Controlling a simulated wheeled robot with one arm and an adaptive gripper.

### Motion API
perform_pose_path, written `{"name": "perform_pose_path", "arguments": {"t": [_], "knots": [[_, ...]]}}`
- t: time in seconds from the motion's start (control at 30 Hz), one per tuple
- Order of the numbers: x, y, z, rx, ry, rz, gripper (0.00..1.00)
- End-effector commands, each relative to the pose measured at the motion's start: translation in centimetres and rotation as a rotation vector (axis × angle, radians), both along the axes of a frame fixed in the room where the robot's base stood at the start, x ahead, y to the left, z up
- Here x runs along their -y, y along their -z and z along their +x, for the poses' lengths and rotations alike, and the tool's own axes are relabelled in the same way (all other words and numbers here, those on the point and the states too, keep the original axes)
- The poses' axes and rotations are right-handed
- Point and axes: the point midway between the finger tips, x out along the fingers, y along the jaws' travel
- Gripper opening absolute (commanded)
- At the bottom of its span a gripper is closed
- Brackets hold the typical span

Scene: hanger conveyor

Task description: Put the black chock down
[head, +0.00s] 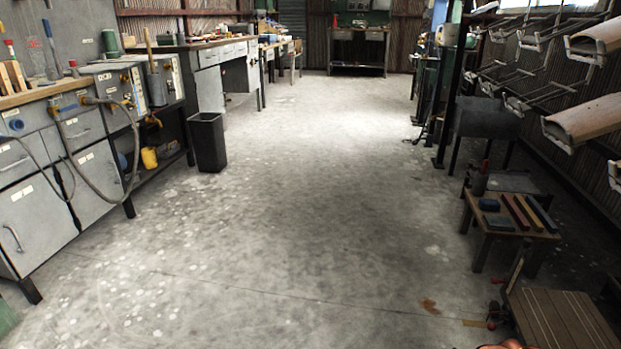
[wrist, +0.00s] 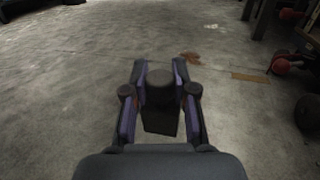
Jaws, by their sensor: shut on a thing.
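In the wrist view my gripper (wrist: 160,102) is shut on the black chock (wrist: 162,120), a dark block with a rounded top between the two purple-sided fingers. The grey concrete floor (wrist: 60,110) shows beyond and around it. How far the chock is above the floor I cannot tell. In the head view neither the chock nor my gripper can be made out; only a small orange-red part shows at the bottom edge.
The floor (head: 270,220) is open through the middle. A black bin (head: 207,145) stands by the left workbenches. At right are a low table (head: 497,228) with coloured blocks, a wooden platform (head: 560,320) and hanging conveyor carriers (head: 585,120).

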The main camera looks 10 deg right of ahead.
Motion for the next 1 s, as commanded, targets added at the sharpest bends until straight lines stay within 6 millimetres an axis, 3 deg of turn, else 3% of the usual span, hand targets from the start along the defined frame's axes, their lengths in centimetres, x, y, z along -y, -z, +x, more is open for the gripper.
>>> {"name": "perform_pose_path", "arguments": {"t": [0.5,1.0], "knots": [[-4.8,-10.0,8.3,0.007,-0.193,-0.002,0.0],[-11.7,-20.9,14.0,0.006,-0.42,-0.005,0.0]]}}
